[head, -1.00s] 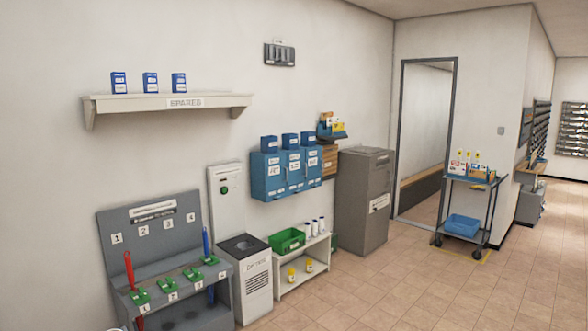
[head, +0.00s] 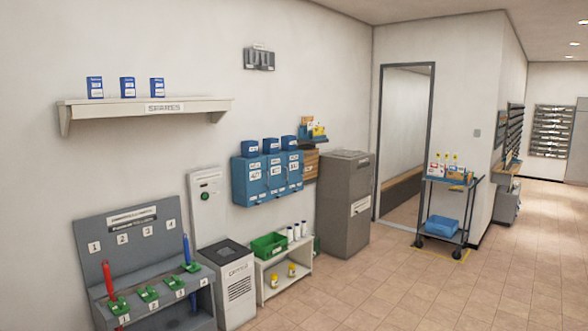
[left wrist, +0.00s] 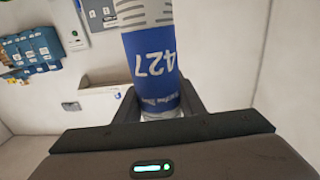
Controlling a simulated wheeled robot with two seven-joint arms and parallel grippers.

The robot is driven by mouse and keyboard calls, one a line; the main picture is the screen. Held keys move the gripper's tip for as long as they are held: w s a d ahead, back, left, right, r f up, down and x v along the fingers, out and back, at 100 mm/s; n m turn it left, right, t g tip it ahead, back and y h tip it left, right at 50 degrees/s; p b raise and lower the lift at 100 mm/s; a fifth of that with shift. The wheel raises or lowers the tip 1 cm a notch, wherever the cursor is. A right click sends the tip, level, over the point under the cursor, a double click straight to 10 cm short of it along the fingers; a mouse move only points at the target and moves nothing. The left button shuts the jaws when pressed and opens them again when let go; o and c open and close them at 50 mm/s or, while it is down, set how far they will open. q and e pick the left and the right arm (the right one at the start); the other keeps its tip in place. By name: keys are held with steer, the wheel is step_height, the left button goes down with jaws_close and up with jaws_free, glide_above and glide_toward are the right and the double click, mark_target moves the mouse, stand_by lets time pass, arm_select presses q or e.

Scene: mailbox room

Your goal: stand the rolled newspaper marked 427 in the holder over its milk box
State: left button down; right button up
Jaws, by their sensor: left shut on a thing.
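The rolled newspaper (left wrist: 152,50) has a blue band with 427, upside down in the left wrist view. My left gripper (left wrist: 157,103) is shut on its banded part, and the roll points up out of the picture. Three blue milk boxes (head: 267,178) hang on the wall in the head view, with small dark blue holders (head: 271,146) above them. Their number labels are too small to read surely. Blue boxes also show, tilted, in the left wrist view (left wrist: 30,48). Neither gripper shows in the head view, and my right gripper is in no frame.
A shelf (head: 190,105) with three blue packs hangs at left. Below stand a grey numbered rack (head: 130,232), a white bin (head: 238,290), a low white shelf (head: 268,285) and a grey cabinet (head: 335,205). A cart (head: 448,180) stands by the doorway. The tiled floor is clear.

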arm_select(q)
steer(key=s+d+f+m+t+h+b, duration=0.1)
steer(key=s+d+f+m+t+h, duration=0.1)
steer(key=s+d+f+m+h, duration=0.2)
steer(key=s+d+f+m+t+h+b, duration=0.2)
steer(key=s+d+f+m+h, duration=0.2)
steer(key=s+d+h, duration=0.3)
steer(key=s+d+f, duration=0.1)
steer(key=s+d, duration=0.2)
steer(key=d, duration=0.2)
steer(key=shift+s+d+f+h, duration=0.15)
steer(key=shift+d+f+h, duration=0.15)
steer(key=shift+f, duration=0.1)
steer(key=shift+d, duration=0.1)
